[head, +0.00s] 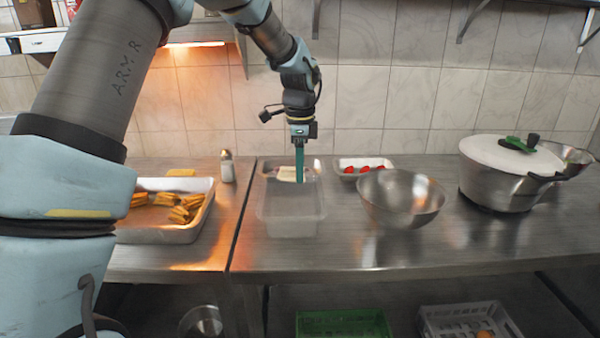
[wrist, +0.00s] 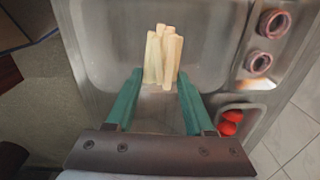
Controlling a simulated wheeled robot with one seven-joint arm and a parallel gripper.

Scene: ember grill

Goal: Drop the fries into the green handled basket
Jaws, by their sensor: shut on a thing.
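The fries (head: 288,174) are a small pale-yellow bundle at the far end of a clear container (head: 291,222). They show in the wrist view (wrist: 162,55) as several pale sticks side by side. My gripper (head: 300,181) points straight down over that container. In the wrist view its two teal fingers (wrist: 159,74) stand apart at the near end of the bundle, shut on the fries. I cannot tell whether the fries touch the container's bottom. I cannot make out a green handled basket in either view.
A tray (head: 207,207) of ridged golden pieces and a shaker (head: 227,166) stand left. A white dish with red pieces (head: 363,169), a steel bowl (head: 400,222) and a lidded pot (head: 500,190) stand right. A green crate (head: 345,322) sits on the lower shelf.

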